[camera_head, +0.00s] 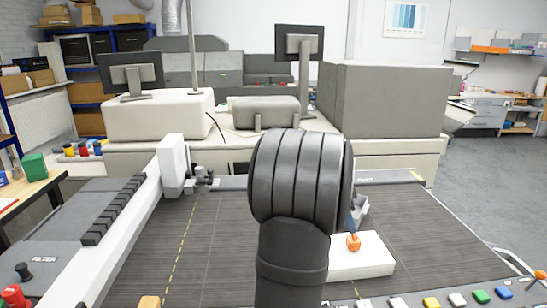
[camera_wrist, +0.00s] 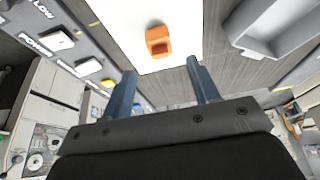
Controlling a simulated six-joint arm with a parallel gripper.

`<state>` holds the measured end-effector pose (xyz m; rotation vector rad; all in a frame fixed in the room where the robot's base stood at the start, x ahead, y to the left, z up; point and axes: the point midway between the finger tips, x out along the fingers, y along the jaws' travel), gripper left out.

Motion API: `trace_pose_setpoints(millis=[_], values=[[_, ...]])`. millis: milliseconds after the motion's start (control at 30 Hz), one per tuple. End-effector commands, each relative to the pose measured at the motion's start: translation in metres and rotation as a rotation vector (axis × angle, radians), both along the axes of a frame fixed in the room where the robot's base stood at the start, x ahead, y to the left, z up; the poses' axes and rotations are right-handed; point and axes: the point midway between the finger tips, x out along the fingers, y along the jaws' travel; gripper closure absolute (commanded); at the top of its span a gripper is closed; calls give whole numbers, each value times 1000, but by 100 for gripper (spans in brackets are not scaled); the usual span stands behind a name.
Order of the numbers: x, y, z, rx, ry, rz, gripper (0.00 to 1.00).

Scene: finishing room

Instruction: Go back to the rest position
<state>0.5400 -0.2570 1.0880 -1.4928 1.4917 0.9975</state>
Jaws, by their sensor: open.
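My gripper (camera_wrist: 161,66) is open and empty in the wrist view, its two blue-grey fingers spread apart. A small orange object (camera_wrist: 157,41) lies on a white slab (camera_wrist: 185,22) beyond the fingertips, outside the jaws. In the head view my arm hides most of the gripper; one bluish finger (camera_head: 351,222) shows just above the orange object (camera_head: 353,242). The white slab (camera_head: 372,266) lies on the dark ribbed bed, its left part hidden by my arm.
A grey tray (camera_wrist: 272,28) lies beside the slab, mostly hidden by my arm in the head view. A white rail (camera_head: 135,225) crosses the bed at left. Coloured buttons (camera_head: 457,299) line the front edge. The bed (camera_head: 440,230) is clear right of the slab.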

Motion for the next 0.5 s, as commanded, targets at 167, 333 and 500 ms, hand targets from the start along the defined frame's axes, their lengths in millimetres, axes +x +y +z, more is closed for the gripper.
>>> trace_pose_setpoints(millis=[167, 333, 500], values=[[-1, -15, -35, 1, 5, -2, 45], [-1, -27, -67, 2, 5, -2, 45], [0, -33, -73, -1, -4, -1, 45]])
